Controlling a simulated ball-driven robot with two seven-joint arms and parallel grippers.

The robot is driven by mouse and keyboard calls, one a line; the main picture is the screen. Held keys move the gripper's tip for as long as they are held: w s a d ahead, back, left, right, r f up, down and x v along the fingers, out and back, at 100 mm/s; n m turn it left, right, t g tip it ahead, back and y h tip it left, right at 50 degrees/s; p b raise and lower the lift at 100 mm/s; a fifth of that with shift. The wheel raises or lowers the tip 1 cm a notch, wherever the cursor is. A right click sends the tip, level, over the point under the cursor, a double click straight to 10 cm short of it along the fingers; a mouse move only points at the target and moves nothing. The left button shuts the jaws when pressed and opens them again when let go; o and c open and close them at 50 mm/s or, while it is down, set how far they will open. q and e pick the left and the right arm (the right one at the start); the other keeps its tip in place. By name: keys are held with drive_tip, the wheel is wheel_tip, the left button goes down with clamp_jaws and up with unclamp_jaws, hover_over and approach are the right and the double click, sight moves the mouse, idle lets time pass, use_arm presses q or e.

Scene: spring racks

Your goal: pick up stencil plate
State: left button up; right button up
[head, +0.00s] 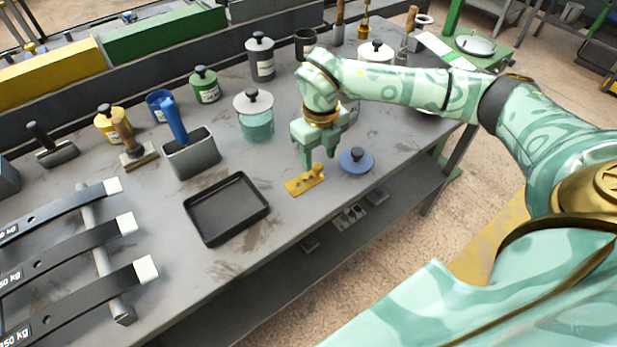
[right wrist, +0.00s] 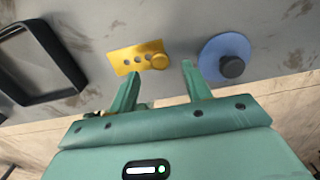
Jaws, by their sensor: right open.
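My right gripper (head: 320,160) is above the plate, pointing down. It is open and empty in the right wrist view (right wrist: 158,82), with the fingertips apart from the plate. My left gripper is not in view.
A blue disc with a black knob (head: 356,160) lies close to the right of the plate. A black tray (head: 226,208) is to the left. A teal jar (head: 255,118) and grey holder (head: 191,153) stand behind. Bare table lies between tray and plate.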

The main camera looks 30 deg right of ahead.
sight(318, 166)
drive_tip(key=f, duration=0.2)
drive_tip(key=f+b, duration=0.1)
drive_tip(key=f, duration=0.1)
drive_tip(key=shift+w, duration=0.2)
drive_tip(key=shift+r, duration=0.2)
drive_tip(key=c, duration=0.9)
drive_tip(key=shift+c, duration=0.2)
